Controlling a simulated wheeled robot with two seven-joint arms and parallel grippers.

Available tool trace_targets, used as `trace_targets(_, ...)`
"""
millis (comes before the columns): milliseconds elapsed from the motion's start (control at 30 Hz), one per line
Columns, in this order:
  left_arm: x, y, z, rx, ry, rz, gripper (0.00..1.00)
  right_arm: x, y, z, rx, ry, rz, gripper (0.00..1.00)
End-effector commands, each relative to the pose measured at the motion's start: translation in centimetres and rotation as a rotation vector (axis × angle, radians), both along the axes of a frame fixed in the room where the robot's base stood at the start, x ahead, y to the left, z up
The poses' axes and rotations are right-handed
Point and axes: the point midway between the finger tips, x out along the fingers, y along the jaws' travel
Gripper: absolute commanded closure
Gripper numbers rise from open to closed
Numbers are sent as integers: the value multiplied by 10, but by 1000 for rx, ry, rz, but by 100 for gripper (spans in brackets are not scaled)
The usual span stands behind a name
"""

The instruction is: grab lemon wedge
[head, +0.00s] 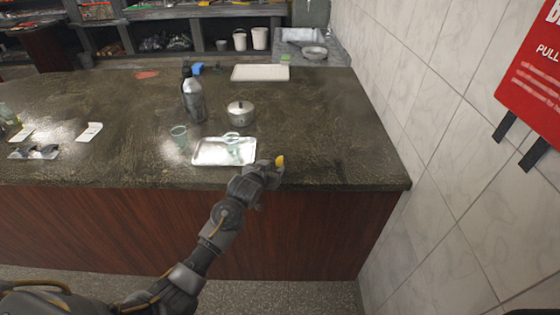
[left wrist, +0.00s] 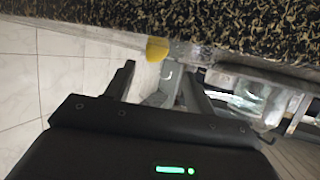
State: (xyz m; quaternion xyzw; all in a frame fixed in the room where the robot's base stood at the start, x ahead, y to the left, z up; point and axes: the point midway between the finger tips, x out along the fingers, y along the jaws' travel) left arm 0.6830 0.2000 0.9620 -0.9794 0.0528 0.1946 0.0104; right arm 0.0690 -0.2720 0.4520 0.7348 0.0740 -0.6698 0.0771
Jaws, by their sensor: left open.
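The yellow lemon wedge (head: 280,161) lies on the dark stone counter near its front edge, right of the metal tray. It also shows in the left wrist view (left wrist: 157,49), just beyond the fingertips and between their lines. My left gripper (head: 272,168) is at the wedge, close to the counter; it also shows in the left wrist view (left wrist: 158,84) with its two fingers apart and nothing between them. Whether a finger touches the wedge I cannot tell. My right gripper is not seen in either view.
A shiny metal tray (head: 206,154) lies left of the wedge with a greenish item on it. A lidded pot (head: 241,112), a dark bottle (head: 193,100) and a glass (head: 179,135) stand behind it. A tiled wall (head: 405,110) bounds the right. The counter (head: 335,150) right of the wedge is clear.

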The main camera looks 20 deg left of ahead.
Motion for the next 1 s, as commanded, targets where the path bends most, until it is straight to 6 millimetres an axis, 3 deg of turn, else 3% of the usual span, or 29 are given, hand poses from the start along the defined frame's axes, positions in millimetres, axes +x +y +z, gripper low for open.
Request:
trace_targets(400,41,-9,-16,1,1,0,46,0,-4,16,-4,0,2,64)
trace_targets(733,46,-10,-19,1,0,0,46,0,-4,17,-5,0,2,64)
trace_targets(1000,45,-10,-19,0,0,0,80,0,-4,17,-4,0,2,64)
